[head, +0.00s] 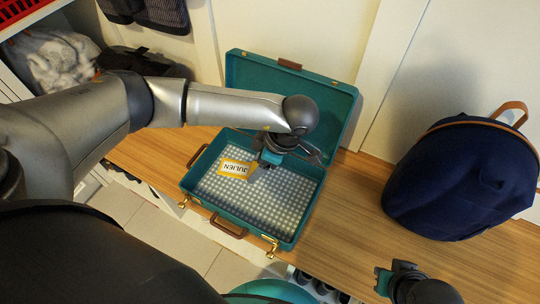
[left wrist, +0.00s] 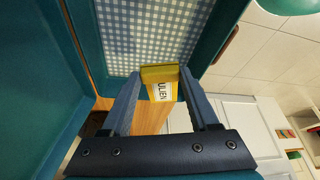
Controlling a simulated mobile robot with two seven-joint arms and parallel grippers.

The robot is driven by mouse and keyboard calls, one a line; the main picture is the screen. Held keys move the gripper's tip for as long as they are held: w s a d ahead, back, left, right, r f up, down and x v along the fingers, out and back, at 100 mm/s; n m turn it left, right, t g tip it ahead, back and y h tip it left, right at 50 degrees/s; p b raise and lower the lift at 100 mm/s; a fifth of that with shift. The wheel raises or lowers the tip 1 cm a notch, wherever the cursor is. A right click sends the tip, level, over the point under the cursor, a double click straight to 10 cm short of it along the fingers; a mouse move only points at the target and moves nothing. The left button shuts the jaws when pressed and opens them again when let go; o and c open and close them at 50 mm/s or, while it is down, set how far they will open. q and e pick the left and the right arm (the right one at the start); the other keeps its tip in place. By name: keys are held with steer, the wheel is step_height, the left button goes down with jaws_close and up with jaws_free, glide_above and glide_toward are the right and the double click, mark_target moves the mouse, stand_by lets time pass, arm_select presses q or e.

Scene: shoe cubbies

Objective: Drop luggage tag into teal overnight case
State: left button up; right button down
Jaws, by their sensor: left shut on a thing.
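The luggage tag (head: 236,168) is yellow with a white label reading "JULIEN". My left gripper (head: 262,161) is shut on it; in the left wrist view the tag (left wrist: 161,84) sits between the two fingertips. The teal overnight case (head: 223,212) lies open on the wooden bench, its lid tilted back against the wall, with a checked lining inside. The gripper and tag are over the case's open base; the exact height above the lining is hard to judge. My right gripper (head: 384,281) is at the lower right, away from the case, its jaw opening unclear.
A navy backpack (head: 455,180) with a tan handle stands on the wooden bench (head: 345,225) to the right of the case. Bare bench lies between them. Cubbies with a fluffy grey item (head: 52,62) and a dark bag are at the upper left.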

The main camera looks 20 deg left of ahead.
steer(key=shift+r, duration=0.1)
arm_select(q)
steer(key=o, duration=1.4)
steer(key=shift+r, duration=0.1)
